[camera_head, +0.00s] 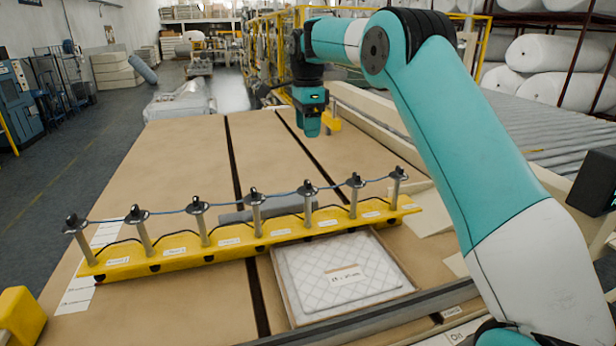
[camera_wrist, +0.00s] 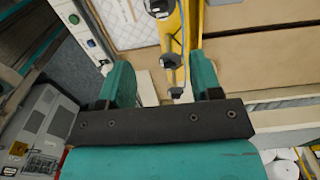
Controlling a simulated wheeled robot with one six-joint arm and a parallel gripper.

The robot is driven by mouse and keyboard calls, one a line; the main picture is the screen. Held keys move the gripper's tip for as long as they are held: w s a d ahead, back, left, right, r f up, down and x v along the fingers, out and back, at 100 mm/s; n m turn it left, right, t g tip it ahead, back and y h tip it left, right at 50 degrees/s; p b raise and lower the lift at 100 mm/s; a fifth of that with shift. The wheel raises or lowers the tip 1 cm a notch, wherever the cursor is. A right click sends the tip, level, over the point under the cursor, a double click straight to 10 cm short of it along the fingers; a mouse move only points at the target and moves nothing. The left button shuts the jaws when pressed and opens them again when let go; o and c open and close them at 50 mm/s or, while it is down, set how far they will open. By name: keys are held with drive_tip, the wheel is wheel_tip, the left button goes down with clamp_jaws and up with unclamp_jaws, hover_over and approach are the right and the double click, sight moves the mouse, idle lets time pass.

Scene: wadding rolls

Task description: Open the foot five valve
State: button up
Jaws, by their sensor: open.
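A yellow rail (camera_head: 225,240) lies across the tan table and carries a row of several grey posts with black valve heads. A blue line runs along the tops. The valve fifth from the left (camera_head: 307,188) stands upright right of the middle. White labels on the rail are too small to read, so I cannot tell which valve is foot five. My gripper (camera_head: 312,128) points down above the table, beyond the rail and apart from it. In the wrist view my gripper (camera_wrist: 163,82) is open and empty. The rail (camera_wrist: 172,28) and several black heads show ahead, between and beyond its fingers.
A framed quilted white panel (camera_head: 345,275) lies in front of the rail. A grey cylinder (camera_head: 268,213) lies just behind it. A roller conveyor (camera_head: 540,125) and white wadding rolls (camera_head: 555,53) are at the right. The table's far left is clear.

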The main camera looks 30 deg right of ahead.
sight(308, 181)
wheel_tip(308, 181, down, 15)
drive_tip(key=p, duration=0.3)
drive_tip(key=c, duration=0.9)
